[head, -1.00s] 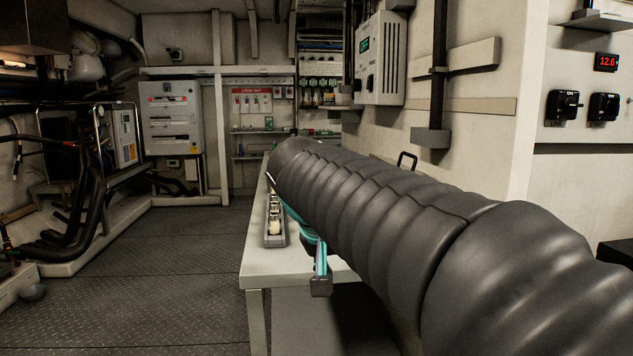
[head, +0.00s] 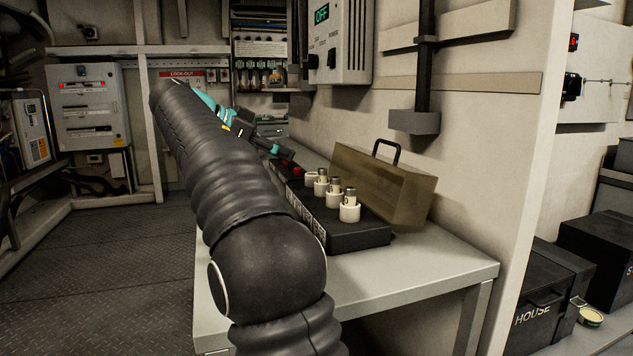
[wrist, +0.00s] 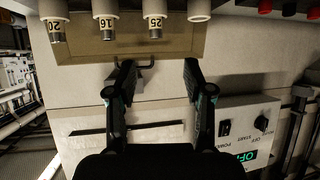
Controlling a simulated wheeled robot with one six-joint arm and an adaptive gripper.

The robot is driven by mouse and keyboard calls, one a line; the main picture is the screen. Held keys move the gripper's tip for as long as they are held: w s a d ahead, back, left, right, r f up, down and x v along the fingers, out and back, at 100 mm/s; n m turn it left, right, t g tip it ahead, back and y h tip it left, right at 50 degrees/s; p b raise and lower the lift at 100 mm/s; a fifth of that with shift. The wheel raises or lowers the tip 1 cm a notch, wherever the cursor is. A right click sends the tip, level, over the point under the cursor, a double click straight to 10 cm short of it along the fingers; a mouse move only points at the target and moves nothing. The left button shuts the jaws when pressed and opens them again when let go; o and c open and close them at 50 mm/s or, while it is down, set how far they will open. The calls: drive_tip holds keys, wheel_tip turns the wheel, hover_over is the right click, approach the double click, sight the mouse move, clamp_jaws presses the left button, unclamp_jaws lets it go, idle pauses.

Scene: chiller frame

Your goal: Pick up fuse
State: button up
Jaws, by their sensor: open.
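Several white fuses (head: 349,208) with metal caps stand upright in a row on a black holder (head: 345,238) on the bench. My gripper (wrist: 158,68) is open and empty. Its two black fingers are apart, below the fuses in the wrist picture and not touching them. In the head view my gripper (head: 279,151) is beyond the far end of the row, partly hidden by its own arm.
A translucent brown cover (head: 400,190) with a black handle stands right behind the fuses, by the wall. Red caps (head: 297,170) show at the holder's far end. A grey control box (head: 340,45) hangs above. The bench front (head: 440,275) is clear. Black boxes (head: 548,300) stand right.

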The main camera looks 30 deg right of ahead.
sight(321, 169)
drive_tip(key=x, duration=1.2)
drive_tip(key=shift+s+d+r, duration=0.15)
drive_tip(key=shift+s, duration=0.25)
clamp_jaws()
